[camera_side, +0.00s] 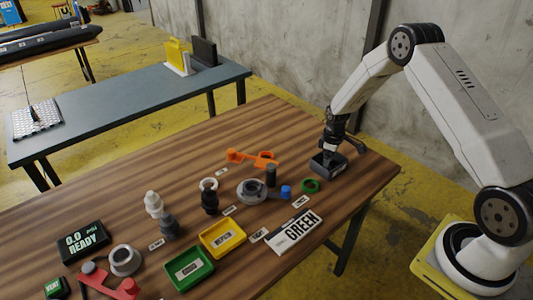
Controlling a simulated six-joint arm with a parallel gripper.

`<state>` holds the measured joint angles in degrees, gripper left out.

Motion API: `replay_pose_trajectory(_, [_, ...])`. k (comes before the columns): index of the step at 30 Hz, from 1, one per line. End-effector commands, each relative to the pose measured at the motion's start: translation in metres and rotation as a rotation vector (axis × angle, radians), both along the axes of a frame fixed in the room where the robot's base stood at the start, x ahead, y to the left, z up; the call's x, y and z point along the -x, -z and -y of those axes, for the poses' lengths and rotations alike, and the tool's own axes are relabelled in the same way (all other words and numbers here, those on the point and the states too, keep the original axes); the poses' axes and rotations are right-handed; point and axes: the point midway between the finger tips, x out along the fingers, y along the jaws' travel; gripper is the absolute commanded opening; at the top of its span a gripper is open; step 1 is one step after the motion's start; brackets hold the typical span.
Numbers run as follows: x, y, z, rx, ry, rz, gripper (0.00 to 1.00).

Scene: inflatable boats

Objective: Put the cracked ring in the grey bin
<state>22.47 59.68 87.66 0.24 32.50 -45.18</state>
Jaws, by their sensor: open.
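A small dark grey bin (329,166) stands near the far right part of the wooden table. My gripper (331,149) is open, pointing down just over this bin or partly in it; I cannot tell how deep. The inside of the bin is mostly hidden.
A green tray (189,269) and a yellow tray (223,238) sit at the table's front. Orange (251,158), dark (209,198) and red (115,288) parts crowd the middle and left. The table's right corner is clear.

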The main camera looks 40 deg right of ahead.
Motion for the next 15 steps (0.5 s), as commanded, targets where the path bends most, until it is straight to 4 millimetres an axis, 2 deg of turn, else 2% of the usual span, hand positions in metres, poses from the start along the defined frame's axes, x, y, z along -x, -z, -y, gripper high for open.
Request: replay_pose_trajectory(15, [0.000, -0.072, 0.000, 0.002, 0.000, 0.001, 0.87])
